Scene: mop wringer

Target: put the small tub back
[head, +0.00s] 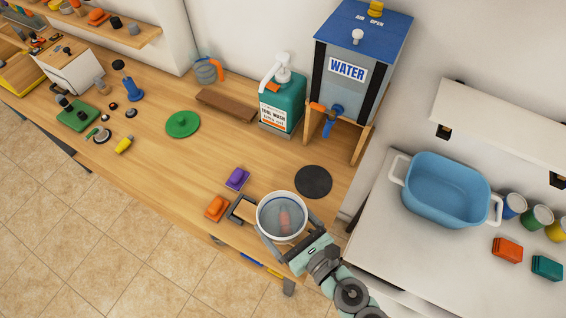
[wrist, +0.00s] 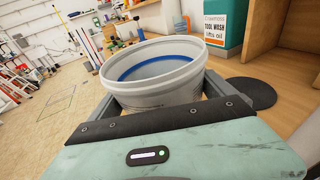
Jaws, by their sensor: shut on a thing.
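A small white round tub (head: 268,230) is between the jaws of my gripper (head: 283,222), which is shut on it. The tub is upright or nearly so, close to the bench's front edge. In the head view its inside looks greyish with a blurred reddish patch. In the wrist view the tub (wrist: 150,92) fills the space between the fingers, and a blue band shows inside it. I cannot tell whether its base touches the bench. A dark round mat (head: 313,181) lies bare on the bench, behind and right of the tub.
Orange (head: 216,208) and purple (head: 237,179) blocks sit left of the tub. A teal tool-wash bottle (head: 282,100) and a water tank (head: 350,70) on a wooden stand are behind. A blue basin (head: 447,190) stands on the right counter. The bench middle is mostly clear.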

